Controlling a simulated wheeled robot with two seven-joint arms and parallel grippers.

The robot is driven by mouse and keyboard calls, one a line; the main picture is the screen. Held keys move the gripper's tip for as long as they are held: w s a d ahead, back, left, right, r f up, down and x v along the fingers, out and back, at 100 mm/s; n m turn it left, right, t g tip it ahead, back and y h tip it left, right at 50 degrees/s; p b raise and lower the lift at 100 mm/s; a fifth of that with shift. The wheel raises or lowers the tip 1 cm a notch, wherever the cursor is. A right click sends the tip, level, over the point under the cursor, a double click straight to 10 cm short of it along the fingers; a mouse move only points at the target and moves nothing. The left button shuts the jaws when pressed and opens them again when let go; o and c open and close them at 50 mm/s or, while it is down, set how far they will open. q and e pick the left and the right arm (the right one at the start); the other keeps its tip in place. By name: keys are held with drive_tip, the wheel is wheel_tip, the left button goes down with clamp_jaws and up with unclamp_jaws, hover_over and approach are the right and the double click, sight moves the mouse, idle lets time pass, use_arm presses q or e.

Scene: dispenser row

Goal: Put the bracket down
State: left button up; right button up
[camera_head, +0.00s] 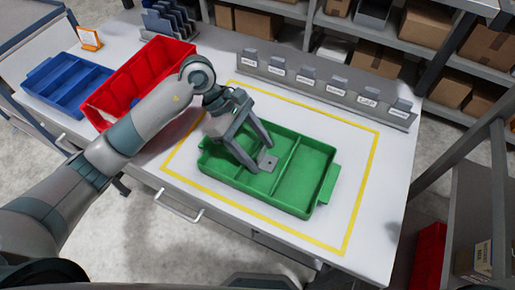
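A small grey bracket (268,162) with a hole sits low in the middle compartment of the green tray (325,182). My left gripper (263,159) reaches down into the tray, its two fingers spread wide on either side of the bracket. It looks open; whether a fingertip still touches the bracket is hard to see. The arm and fingers hide part of the tray's left side. My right gripper is not in view.
A yellow outline (362,190) on the white table frames the tray. A red bin (130,80) and a blue divided tray (68,82) stand at left. A labelled grey dispenser row (325,90) runs along the back. Shelves with boxes stand behind.

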use_arm(q)
drive_tip(key=shift+r, duration=0.1)
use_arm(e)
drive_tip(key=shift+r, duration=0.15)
use_arm(q)
drive_tip(key=shift+a, duration=0.1)
drive_tip(key=shift+w+a+r, duration=0.15)
drive_tip(key=shift+a+r, duration=0.05)
drive_tip(key=shift+r, duration=0.15)
drive_tip(key=b+v, duration=0.3)
drive_tip(key=v, duration=0.8)
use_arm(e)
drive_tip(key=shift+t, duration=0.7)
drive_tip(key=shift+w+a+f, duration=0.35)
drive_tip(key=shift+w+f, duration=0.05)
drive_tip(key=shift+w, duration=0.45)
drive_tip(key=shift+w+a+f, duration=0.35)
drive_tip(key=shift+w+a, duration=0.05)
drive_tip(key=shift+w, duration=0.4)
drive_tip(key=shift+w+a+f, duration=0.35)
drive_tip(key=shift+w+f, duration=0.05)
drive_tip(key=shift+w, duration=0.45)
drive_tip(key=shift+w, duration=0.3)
